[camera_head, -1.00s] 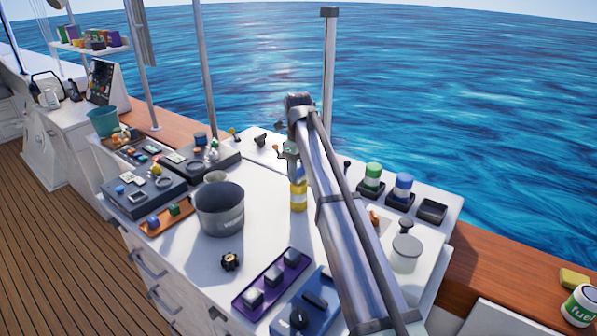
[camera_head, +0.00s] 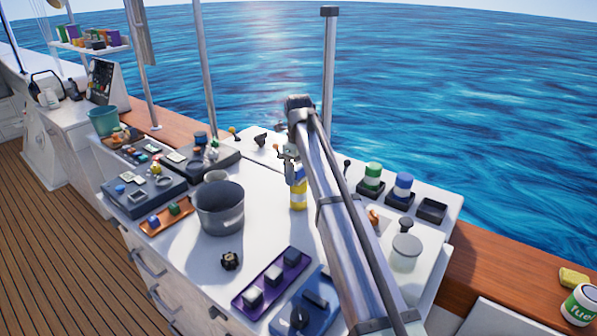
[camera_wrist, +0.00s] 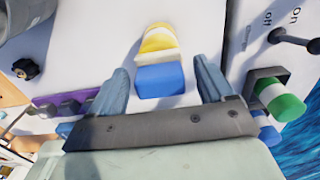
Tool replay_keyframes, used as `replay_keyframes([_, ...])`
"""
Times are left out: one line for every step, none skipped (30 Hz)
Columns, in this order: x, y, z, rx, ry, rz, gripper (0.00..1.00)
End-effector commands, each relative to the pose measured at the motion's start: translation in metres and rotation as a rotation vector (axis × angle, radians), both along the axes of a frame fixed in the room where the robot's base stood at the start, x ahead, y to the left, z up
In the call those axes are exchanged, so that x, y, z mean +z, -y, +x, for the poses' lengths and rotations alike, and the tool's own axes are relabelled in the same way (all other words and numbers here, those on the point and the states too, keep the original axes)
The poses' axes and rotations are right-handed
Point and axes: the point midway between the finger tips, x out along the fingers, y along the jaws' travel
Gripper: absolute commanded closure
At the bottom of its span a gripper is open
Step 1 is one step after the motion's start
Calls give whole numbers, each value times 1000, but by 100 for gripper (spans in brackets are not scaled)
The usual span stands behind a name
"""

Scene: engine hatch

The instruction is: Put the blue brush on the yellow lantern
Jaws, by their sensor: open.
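The yellow lantern (camera_head: 298,198), a yellow cylinder with a white band, stands upright on the white counter in the head view. It also shows in the wrist view (camera_wrist: 157,38). The blue brush (camera_wrist: 161,82) shows as a blue block at the lantern's near end in the wrist view. It appears to be on the lantern's top; whether it rests fully there is hard to see. My gripper (camera_head: 292,168) is just above the lantern. In the wrist view my gripper (camera_wrist: 161,68) is open, with one finger on each side of the blue brush and visible gaps.
A grey pot (camera_head: 219,208) stands left of the lantern and a black knob (camera_head: 231,260) lies in front. A purple tray (camera_head: 271,283) is near the front edge. Green (camera_head: 372,178) and blue (camera_head: 402,186) banded lanterns stand in holders to the right.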

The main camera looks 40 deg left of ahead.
Motion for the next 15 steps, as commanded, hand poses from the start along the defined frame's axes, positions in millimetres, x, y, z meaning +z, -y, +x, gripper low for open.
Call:
replay_keyframes([2,0,0,0,0,0,19])
replay_keyframes([4,0,0,0,0,0,19])
replay_keyframes([7,0,0,0,0,1,19])
replay_keyframes([10,-1,0,0,0,0,19])
replay_keyframes([14,-1,1,0,0,0,19])
replay_keyframes([19,-1,1,0,1,1,19])
replay_keyframes([24,-1,1,0,1,1,19])
replay_keyframes([29,-1,1,0,1,1,19])
replay_keyframes([37,-1,1,0,1,2,19])
replay_keyframes([43,-1,1,0,1,2,19])
replay_keyframes([49,-1,1,0,1,1,19])
replay_keyframes([56,-1,1,0,1,1,19])
replay_keyframes([62,-1,1,0,1,2,19])
replay_keyframes([68,-1,1,0,2,2,19])
replay_keyframes([75,-1,1,0,1,1,19])
